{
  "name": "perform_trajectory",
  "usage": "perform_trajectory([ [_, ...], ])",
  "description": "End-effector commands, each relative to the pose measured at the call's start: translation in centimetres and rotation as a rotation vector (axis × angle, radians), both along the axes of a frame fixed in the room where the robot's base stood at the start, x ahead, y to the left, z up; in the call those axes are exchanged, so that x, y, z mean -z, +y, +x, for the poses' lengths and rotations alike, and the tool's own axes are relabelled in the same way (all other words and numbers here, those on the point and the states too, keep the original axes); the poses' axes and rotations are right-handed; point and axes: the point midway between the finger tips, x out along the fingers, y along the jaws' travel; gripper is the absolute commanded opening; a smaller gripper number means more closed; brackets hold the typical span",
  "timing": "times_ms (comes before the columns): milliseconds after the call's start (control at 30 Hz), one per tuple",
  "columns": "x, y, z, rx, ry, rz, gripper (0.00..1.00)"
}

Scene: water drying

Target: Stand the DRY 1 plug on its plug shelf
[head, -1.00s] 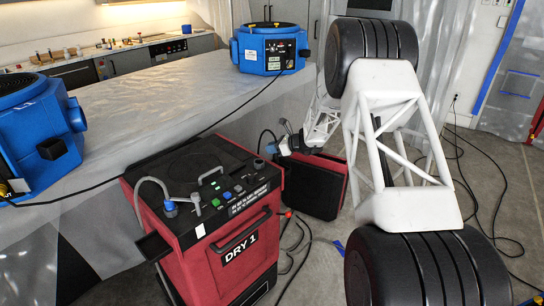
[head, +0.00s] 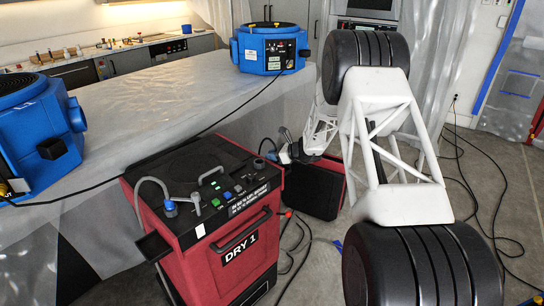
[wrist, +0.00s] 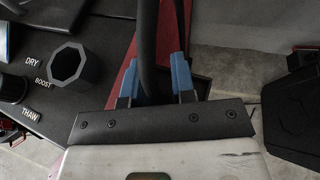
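The red DRY 1 machine (head: 228,245) stands in the head view. A grey hose with a blue end piece (head: 170,208) arches over its top; I cannot tell if this is the plug. A small black ledge (head: 152,246) juts from its left side and looks like the plug shelf. My gripper (head: 285,157) is behind DRY 1, by a second red machine (head: 315,190). In the wrist view its blue fingers (wrist: 157,82) stand apart, with a dark cable-like bar between them; contact is unclear.
Blue blowers (head: 270,48) stand on the plastic-covered counter (head: 150,100). Black cables (head: 470,190) run over the floor at the right.

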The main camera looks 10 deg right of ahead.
Motion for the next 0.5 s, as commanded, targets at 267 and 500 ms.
perform_trajectory([
  [267,-0.01,0.00,-0.01,0.000,0.000,0.000,0.24],
  [500,-0.56,-0.54,-0.31,0.001,0.000,0.000,0.24],
])
